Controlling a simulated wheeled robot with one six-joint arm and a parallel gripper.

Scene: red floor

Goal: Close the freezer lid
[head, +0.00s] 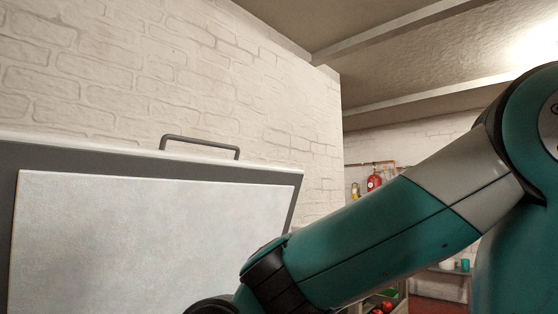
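The freezer lid (150,240) stands raised on the left of the head view, tilted up in front of the brick wall. Its pale inner panel with a dark grey border faces me. A grey bar handle (200,142) sits on its top edge. The freezer's body is below the picture and not seen. My teal and grey arm crosses the right half and reaches down to the bottom centre, in front of the lid's lower right part. My gripper is out of the picture, so I cannot see its fingers or whether it touches the lid.
A white brick wall (250,70) rises behind the lid. A little red floor (432,308) shows there.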

